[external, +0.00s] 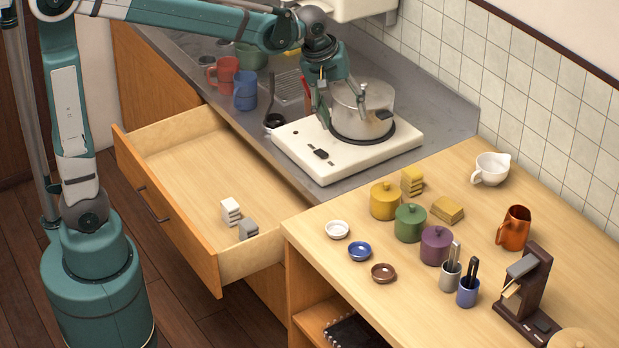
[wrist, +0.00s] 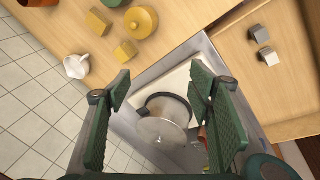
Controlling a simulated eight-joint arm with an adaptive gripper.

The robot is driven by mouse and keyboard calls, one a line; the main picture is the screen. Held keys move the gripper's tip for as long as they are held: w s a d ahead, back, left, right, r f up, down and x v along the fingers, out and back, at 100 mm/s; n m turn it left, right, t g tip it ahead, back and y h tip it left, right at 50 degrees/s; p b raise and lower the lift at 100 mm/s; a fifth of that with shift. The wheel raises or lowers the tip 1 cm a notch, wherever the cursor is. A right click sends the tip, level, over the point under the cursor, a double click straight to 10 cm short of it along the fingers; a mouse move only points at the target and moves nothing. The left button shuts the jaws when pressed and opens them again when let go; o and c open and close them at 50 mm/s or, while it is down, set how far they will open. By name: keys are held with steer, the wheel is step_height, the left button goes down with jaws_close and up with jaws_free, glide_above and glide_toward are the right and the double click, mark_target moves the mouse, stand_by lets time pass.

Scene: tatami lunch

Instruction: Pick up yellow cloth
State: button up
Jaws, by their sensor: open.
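Two yellow folded cloths are on the wooden counter. One looks like an upright stack (external: 412,181) behind the yellow pot; the other lies flatter (external: 447,209) to its right. Both show in the wrist view, one near the top (wrist: 99,22) and one lower (wrist: 126,52), beside the yellow pot's lid. My gripper (external: 340,105) is over the stove by the steel pot, well apart from both cloths. In the wrist view its fingers (wrist: 163,88) are spread with nothing between them; the steel pot lies below.
The steel pot (external: 372,101) stands on the white stove (external: 300,150). Yellow (external: 385,201), green (external: 410,223) and purple (external: 436,246) lidded pots stand near the cloths. A white spouted cup (external: 491,169) is behind. The open drawer (external: 180,165) holds white and grey folded items.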

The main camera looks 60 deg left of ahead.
steer(key=w+d+f+n+g+p, duration=0.2)
steer(key=w+d+f+n+p, duration=0.25)
steer(key=w+d, duration=0.75)
steer(key=n+g+p, duration=0.1)
steer(key=n+p, duration=0.2)
steer(key=n, duration=0.2)
glide_above(450, 207)
steer(key=a, duration=0.1)
steer(key=shift+y, duration=0.3)
step_height(450, 207, down, 12)
steer(key=shift+a+f, duration=0.1)
steer(key=shift+f, duration=0.05)
steer(key=shift+w+d+f+g, duration=0.15)
steer(key=shift+d+f+g, duration=0.2)
steer(key=shift+f, duration=0.25)
steer(key=shift+f, duration=1.3)
steer(key=shift+s+d+f, duration=0.1)
steer(key=shift+f, duration=1.2)
steer(key=shift+s+d+f, duration=0.1)
steer(key=shift+f, duration=1.2)
steer(key=c, duration=0.9)
